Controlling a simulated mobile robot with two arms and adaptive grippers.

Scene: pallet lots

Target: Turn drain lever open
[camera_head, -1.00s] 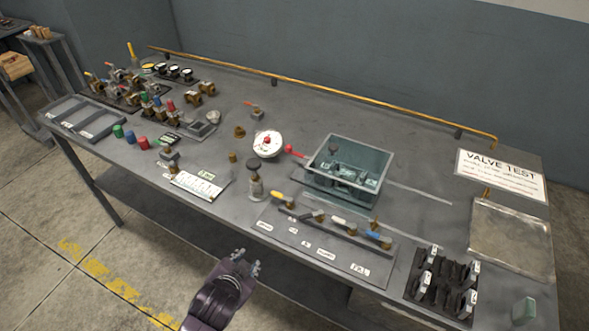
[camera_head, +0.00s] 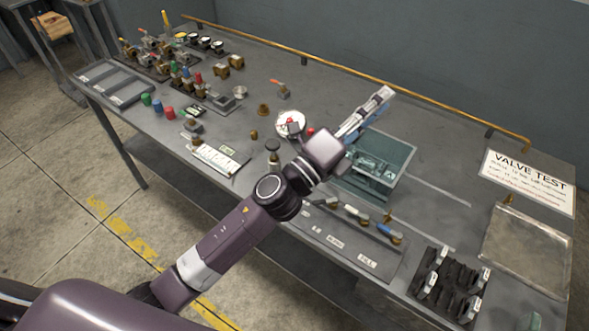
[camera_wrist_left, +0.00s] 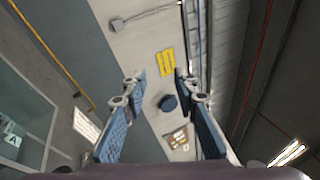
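The clear tank (camera_head: 408,152) stands on the bench, partly covered by my left arm. In front of it is a lever panel (camera_head: 372,262) with a white-handled lever (camera_head: 352,210) and a blue-handled lever (camera_head: 388,231). The panel's left part is hidden behind my arm. A red knob (camera_head: 310,132) shows beside my wrist, left of the tank. I cannot tell which handle is the drain lever. My left gripper (camera_head: 382,98) is above the tank's back side, pointing up and right. In the wrist view its fingers (camera_wrist_left: 160,80) are apart and empty. My right gripper is not in view.
A brass pipe (camera_head: 400,88) runs along the bench's back edge. A VALVE TEST sign (camera_head: 528,180) and a shallow tray (camera_head: 525,250) are at the right. A black rack (camera_head: 450,288) stands at the front right. Several valves and fittings (camera_head: 165,58) crowd the far left.

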